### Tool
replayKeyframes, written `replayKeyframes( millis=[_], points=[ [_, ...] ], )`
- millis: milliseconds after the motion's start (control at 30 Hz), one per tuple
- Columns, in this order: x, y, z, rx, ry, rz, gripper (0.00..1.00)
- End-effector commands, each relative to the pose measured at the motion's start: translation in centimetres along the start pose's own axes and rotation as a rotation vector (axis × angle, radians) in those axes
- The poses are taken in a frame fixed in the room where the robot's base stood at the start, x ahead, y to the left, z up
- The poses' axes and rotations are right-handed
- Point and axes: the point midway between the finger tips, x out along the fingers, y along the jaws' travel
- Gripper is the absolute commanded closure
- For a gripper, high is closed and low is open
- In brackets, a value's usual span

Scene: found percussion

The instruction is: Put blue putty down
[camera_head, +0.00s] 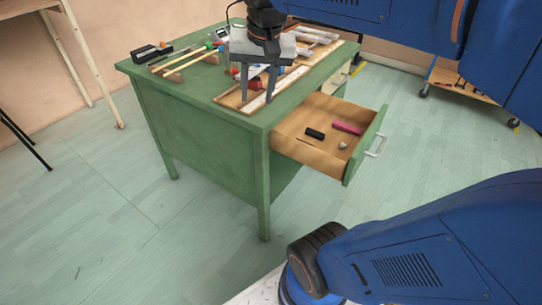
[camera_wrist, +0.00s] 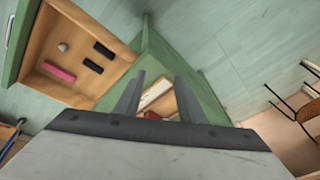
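My gripper (camera_head: 257,98) hangs over the front part of the green desk's top, pointing down. Its two fingers are apart, and in the wrist view (camera_wrist: 157,100) nothing shows held between them. A red thing (camera_head: 256,84) lies on the wooden frame on the desk, behind and between the fingers; it also shows beyond the fingers in the wrist view (camera_wrist: 152,115). A small blue patch (camera_head: 281,70) shows beside the right finger, partly hidden; I cannot tell whether it is the blue putty. No blue putty is clear in the wrist view.
The green desk (camera_head: 200,120) has an open drawer (camera_head: 300,150) at its right holding a dark block (camera_head: 315,134), a pink bar (camera_head: 347,128) and a small grey lump (camera_head: 342,146). Sticks and mallets (camera_head: 183,66) lie on the desk's left. The floor in front is clear.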

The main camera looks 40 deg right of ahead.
Motion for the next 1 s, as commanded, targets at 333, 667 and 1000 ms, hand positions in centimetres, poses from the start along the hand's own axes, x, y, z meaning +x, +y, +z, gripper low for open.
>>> replayKeyframes(
  millis=[333,667,1000],
  points=[
    [6.4,3.2,10.6,-0.444,0.103,-0.059,0.64],
    [8.7,4.2,13.3,-0.582,0.139,-0.071,0.64],
    [8.7,4.2,13.2,-0.579,0.139,-0.070,0.78]
  ],
)
